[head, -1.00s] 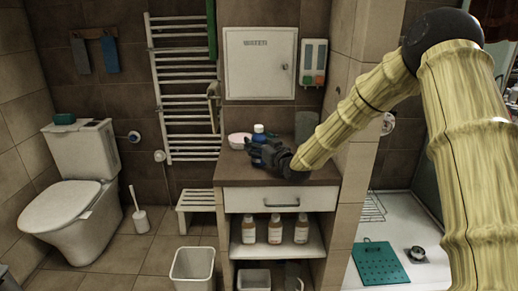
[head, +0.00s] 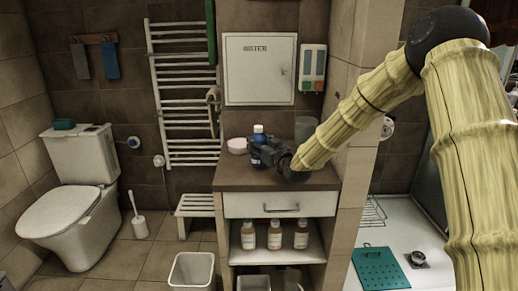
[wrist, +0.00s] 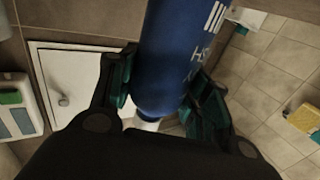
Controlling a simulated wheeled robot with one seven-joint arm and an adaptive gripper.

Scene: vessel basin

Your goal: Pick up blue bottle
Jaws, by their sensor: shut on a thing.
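The blue bottle (head: 258,136) with a white cap shows above my gripper over the dark top of the small cabinet. In the wrist view the bottle (wrist: 172,60) fills the upper middle, with white lettering on its side. My gripper (head: 263,152) is shut on the bottle; in the wrist view its two dark-green finger pads (wrist: 160,95) flank and press the bottle. My gripper hides the lower part of the bottle in the head view, so I cannot tell whether its base touches the cabinet top.
A towel rail (head: 180,100) and white wall box (head: 260,69) are behind. Several bottles (head: 274,236) stand on the shelf below.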

